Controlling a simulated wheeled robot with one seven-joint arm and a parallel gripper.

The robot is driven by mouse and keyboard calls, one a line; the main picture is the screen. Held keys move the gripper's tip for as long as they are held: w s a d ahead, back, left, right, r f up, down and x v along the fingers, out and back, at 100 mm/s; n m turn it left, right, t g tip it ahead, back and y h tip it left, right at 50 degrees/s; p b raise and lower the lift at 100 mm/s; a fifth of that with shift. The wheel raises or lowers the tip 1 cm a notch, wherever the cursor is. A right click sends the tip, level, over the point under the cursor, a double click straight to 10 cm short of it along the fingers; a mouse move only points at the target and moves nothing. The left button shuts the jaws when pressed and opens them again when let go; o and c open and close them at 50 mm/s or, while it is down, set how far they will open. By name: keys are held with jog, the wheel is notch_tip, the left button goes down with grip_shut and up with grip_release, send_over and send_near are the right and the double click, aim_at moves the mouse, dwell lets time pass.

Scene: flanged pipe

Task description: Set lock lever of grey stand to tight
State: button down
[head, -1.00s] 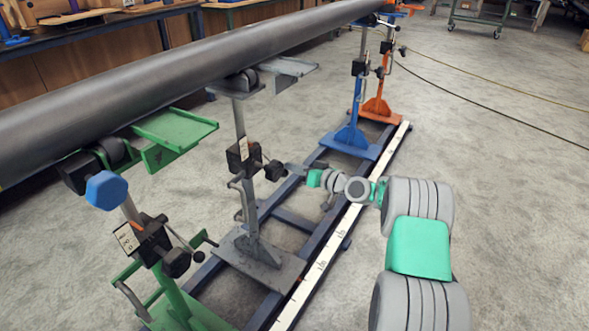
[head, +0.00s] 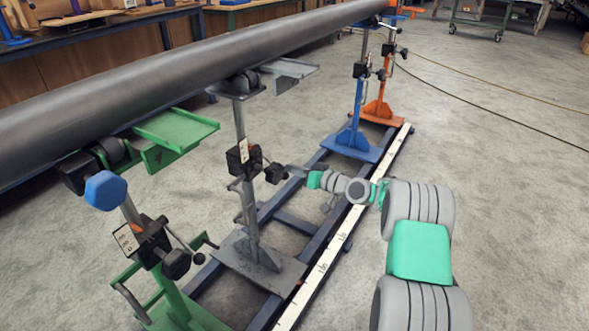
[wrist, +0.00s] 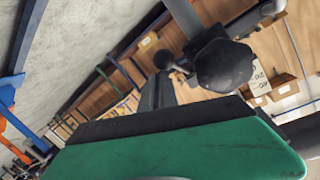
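The grey stand (head: 241,130) is upright in the middle of the head view, under the long pipe. Its black clamp block (head: 237,158) carries a white label and a black knob (head: 274,173) on its right side. The black knob also shows close up in the wrist view (wrist: 222,66). A thin rod with a small dark ball end (wrist: 164,60), seemingly the lock lever, shows left of the knob. My gripper (head: 290,168) is just right of the knob. In the wrist view its dark fingers (wrist: 158,85) lie close together beside the ball end; contact cannot be told.
A green stand (head: 160,245) is nearer at left; blue (head: 352,125) and orange (head: 381,90) stands are farther back. The pipe (head: 180,75) runs above them all. A dark base frame with a white ruler (head: 330,255) lies below. Open floor is at right.

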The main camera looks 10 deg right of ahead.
jog(key=s+d+p, duration=0.2)
jog(key=s+d, duration=0.4)
jog(key=d, duration=0.1)
jog(key=shift+f, duration=0.4)
jog(key=shift+s, duration=0.1)
jog(key=s+a+r+n+g+h+p, duration=0.1)
jog(key=s+a+r+g+h+p, duration=0.25)
jog(key=r+p, duration=0.65)
jog(key=s+a+r+g+p, duration=0.2)
jog(key=s+a+r+p, duration=0.4)
jog(key=r, duration=0.5)
jog(key=s+d+r+m+g+h+p, duration=0.1)
jog(key=s+r+m+g+h+p, duration=0.1)
jog(key=s+r+p, duration=0.6)
jog(key=s+d+r+m+g+h+p, duration=0.1)
jog(key=s+r+h+p, duration=0.3)
jog(key=s, duration=1.2)
notch_tip(320, 180, up, 6)
jog(key=p, duration=0.4)
jog(key=shift+f+m+g+p, duration=0.2)
jog(key=shift+m+g+p, duration=0.15)
jog(key=shift+m+p, duration=0.05)
